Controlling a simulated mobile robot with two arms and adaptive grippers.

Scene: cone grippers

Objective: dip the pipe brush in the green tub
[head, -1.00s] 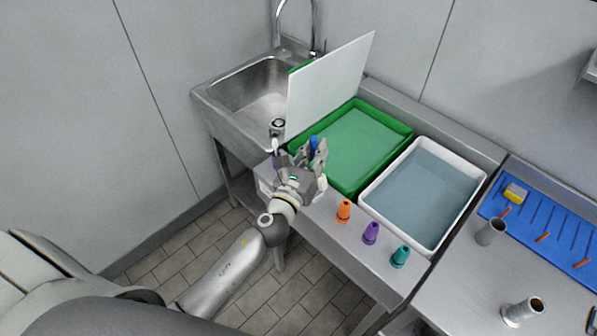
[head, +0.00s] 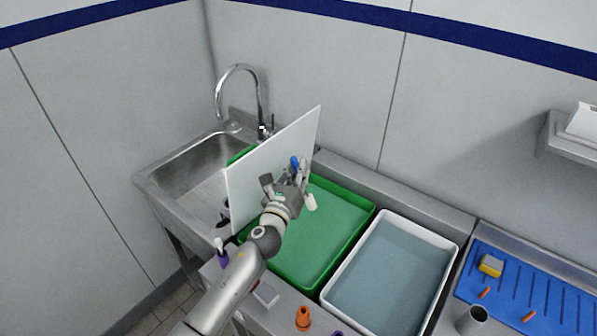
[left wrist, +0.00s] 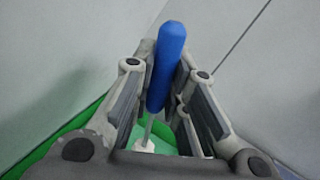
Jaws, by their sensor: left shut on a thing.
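The pipe brush has a blue handle (head: 295,162) and a small white head (head: 310,202). My left gripper (head: 288,182) is shut on it, and in the left wrist view the blue handle (left wrist: 168,62) stands up between the fingers, with a thin rod running down to the white head (left wrist: 144,146). The green tub (head: 352,240) holds green liquid and stands on the counter. The gripper and brush are over the tub's left part, by the white panel; I cannot tell whether the white head touches the liquid. My right gripper is not in view.
An upright white panel (head: 255,172) stands at the tub's left side, next to the sink (head: 190,170). A white tub (head: 440,275) of bluish liquid stands to the right. An orange cone (head: 303,320) and a purple piece (head: 221,257) stand along the front edge.

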